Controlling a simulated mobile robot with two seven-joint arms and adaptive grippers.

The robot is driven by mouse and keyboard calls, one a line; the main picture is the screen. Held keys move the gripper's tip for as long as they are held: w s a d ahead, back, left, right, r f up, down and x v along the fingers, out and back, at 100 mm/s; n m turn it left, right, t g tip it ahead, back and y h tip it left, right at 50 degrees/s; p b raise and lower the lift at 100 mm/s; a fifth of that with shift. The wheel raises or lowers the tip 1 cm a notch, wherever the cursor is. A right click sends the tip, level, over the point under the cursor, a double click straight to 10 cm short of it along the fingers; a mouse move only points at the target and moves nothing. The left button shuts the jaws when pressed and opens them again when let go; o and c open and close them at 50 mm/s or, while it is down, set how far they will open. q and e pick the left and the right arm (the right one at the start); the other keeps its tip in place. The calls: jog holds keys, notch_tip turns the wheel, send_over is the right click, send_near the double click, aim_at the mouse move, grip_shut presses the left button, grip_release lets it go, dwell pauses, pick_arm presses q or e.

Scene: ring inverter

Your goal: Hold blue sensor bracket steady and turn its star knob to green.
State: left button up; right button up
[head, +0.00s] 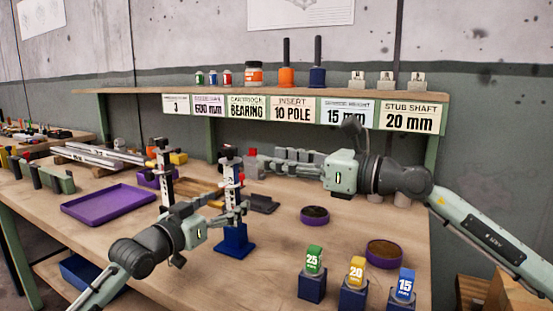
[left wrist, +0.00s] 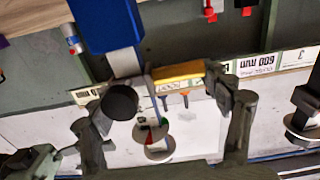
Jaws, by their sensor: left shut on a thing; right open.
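The blue sensor bracket (head: 235,241) stands upright on the bench, with a blue base and a pale post with dark parts. My left gripper (head: 229,210) is shut on its post from the left, above the base. In the left wrist view the blue base (left wrist: 105,27) is at the top, with a round black knob (left wrist: 121,102) and a dial with red and green marks (left wrist: 154,130) between my left fingers (left wrist: 165,105). I cannot tell the knob's setting. My right gripper (head: 268,165) is open, close to the right of the bracket's upper part; any contact is unclear.
A second dark-and-white stand (head: 165,168) is just left of the bracket. A purple tray (head: 108,204) lies further left. Purple-rimmed round dishes (head: 384,254) and number blocks 25 (head: 314,262), 20 (head: 355,272) and 15 (head: 403,285) are at the right. A labelled shelf (head: 270,98) runs behind.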

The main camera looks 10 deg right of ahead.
pick_arm(q)
jog(key=o, duration=1.6)
